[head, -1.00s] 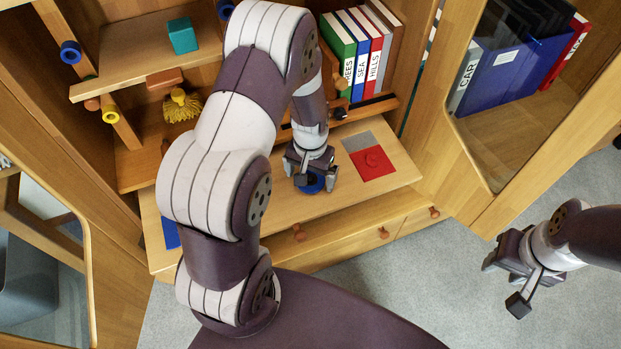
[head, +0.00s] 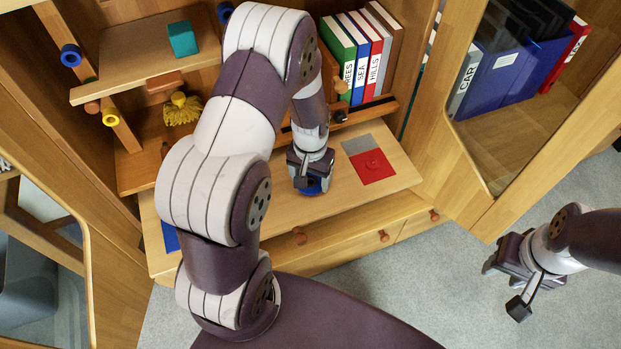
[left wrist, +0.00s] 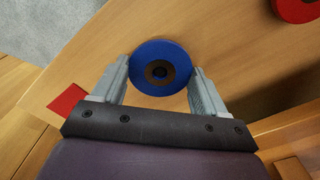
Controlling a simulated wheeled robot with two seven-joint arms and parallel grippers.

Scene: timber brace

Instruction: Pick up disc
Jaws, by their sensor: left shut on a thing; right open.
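The blue disc (left wrist: 158,52) has a brown centre with a dark hole and lies over the wooden desk surface in the left wrist view. In the head view the disc (head: 313,188) shows only partly, under my left gripper (head: 312,180). My left gripper (left wrist: 158,78) is shut on the disc, with one finger on each side of its rim. I cannot tell whether the disc touches the surface. My right gripper (head: 503,272) is open and empty, over the grey carpet at the right.
Books (head: 360,60) stand on the shelf behind. An open glazed door (head: 530,110) stands at the right.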

